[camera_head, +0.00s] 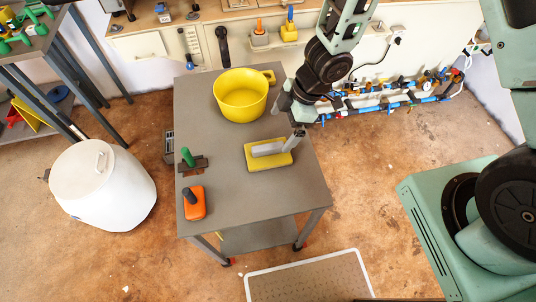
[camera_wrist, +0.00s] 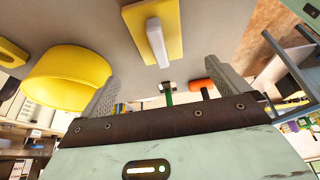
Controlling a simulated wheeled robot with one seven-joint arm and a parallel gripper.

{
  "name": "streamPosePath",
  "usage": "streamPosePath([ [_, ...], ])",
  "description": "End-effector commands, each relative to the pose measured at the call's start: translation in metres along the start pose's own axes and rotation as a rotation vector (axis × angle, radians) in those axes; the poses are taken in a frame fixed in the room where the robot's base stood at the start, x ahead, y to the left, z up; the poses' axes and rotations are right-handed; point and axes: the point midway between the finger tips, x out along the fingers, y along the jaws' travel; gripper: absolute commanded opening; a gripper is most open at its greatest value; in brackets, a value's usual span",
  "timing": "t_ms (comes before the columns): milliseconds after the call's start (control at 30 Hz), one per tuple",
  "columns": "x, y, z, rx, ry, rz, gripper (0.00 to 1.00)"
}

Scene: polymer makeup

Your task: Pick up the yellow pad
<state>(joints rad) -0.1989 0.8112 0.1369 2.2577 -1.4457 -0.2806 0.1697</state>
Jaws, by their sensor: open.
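The yellow pad (camera_head: 253,161) lies flat on the grey table with a light grey handle on its top. In the wrist view the pad (camera_wrist: 137,20) is at the top middle, with its pale handle (camera_wrist: 157,45) pointing down between the fingertips' directions. My gripper (camera_head: 289,118) is above the table's right side, near the pad's upper right end in the head view. In the wrist view my gripper (camera_wrist: 164,72) has its two fingers wide apart with nothing between them. The pad is apart from the fingers, as far as I can tell.
A yellow pot (camera_head: 240,97) stands behind the pad on the grey table (camera_head: 228,187). A green-handled tool (camera_head: 187,157) and an orange tool (camera_head: 194,208) lie to the left. A white barrel (camera_head: 103,190) stands left of the table. The table's front right is clear.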

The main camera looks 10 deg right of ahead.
Motion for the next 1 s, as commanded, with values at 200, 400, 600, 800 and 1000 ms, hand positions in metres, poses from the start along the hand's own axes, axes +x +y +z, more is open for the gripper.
streamPosePath([
  [200,0.048,-0.001,0.001,-0.002,-0.002,-0.002,1.0],
  [400,0.066,0.0,0.0,-0.001,-0.002,0.0,1.0],
  [600,0.082,0.0,-0.001,-0.002,-0.003,-0.002,1.0],
  [800,0.108,0.001,-0.001,-0.001,-0.002,-0.002,1.0],
  [1000,0.119,0.002,-0.001,-0.001,-0.001,0.001,1.0],
])
